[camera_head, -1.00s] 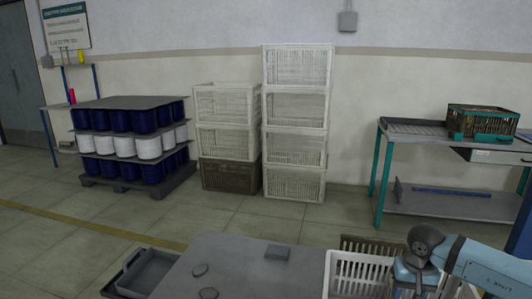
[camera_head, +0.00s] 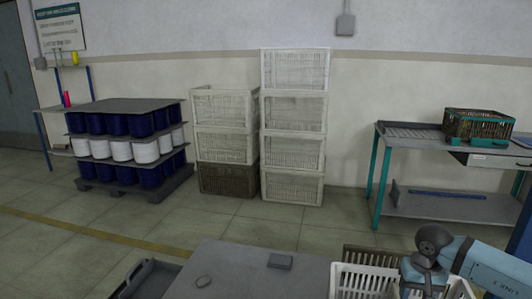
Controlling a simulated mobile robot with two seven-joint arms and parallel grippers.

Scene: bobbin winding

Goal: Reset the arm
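My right arm (camera_head: 478,262) comes in at the lower right, pale blue with a dark joint, above a white crate. Its gripper is not clearly visible; the part below the dark joint is cut off by the bottom edge. My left arm and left gripper are not in view. A grey table top (camera_head: 232,268) is at the bottom middle. The white crate (camera_head: 362,279) stands right of the table top, partly hidden by my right arm.
A brown crate (camera_head: 372,255) sits behind the white one. A dark tray (camera_head: 146,277) is left of the table. Stacked crates (camera_head: 294,128) and a pallet of blue and white spools (camera_head: 127,150) stand near the wall. A workbench (camera_head: 412,143) is at right. Open floor lies between.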

